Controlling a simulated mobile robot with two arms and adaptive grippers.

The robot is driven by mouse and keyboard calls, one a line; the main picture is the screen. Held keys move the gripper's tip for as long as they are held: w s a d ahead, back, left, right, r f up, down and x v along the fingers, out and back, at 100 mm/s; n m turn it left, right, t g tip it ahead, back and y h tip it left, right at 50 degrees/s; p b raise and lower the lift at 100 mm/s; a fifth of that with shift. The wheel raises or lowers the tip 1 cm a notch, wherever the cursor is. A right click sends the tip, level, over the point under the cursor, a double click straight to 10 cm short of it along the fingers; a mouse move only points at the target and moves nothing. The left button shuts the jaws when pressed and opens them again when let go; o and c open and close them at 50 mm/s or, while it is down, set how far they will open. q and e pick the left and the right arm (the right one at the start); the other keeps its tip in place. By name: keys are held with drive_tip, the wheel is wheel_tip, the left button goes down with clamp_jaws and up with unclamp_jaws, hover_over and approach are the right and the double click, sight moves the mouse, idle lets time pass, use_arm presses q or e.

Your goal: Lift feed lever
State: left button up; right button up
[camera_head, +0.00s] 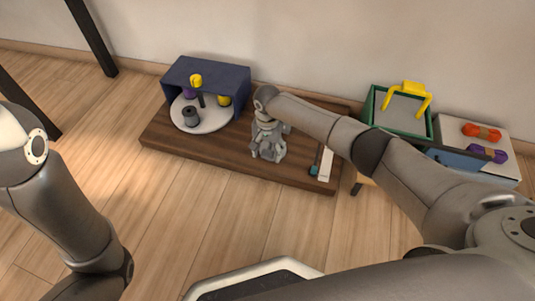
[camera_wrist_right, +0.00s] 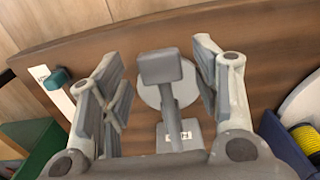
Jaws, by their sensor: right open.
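The grey feed lever (camera_wrist_right: 160,68) has a square head on a thin stem and shows in the right wrist view. It rises from a grey base with a small label (camera_wrist_right: 178,136), with a round pale disc behind the stem. My right gripper (camera_wrist_right: 162,88) is open, with one finger on each side of the lever and visible gaps to both. In the head view my right gripper (camera_head: 268,147) is over the middle of the brown board (camera_head: 215,157) and hides the lever. My left arm shows at the left edge; its gripper is out of view.
Left on the board, a dark blue housing (camera_head: 215,73) stands behind a white disc (camera_head: 212,122) with bobbins. A white strip with a teal knob (camera_wrist_right: 57,79) lies right of the gripper in the head view. A green tray (camera_head: 372,104) and cord bundles (camera_head: 481,132) sit farther right.

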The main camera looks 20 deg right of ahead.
drive_tip(key=shift+f, duration=0.35)
clamp_jaws()
idle(0.3)
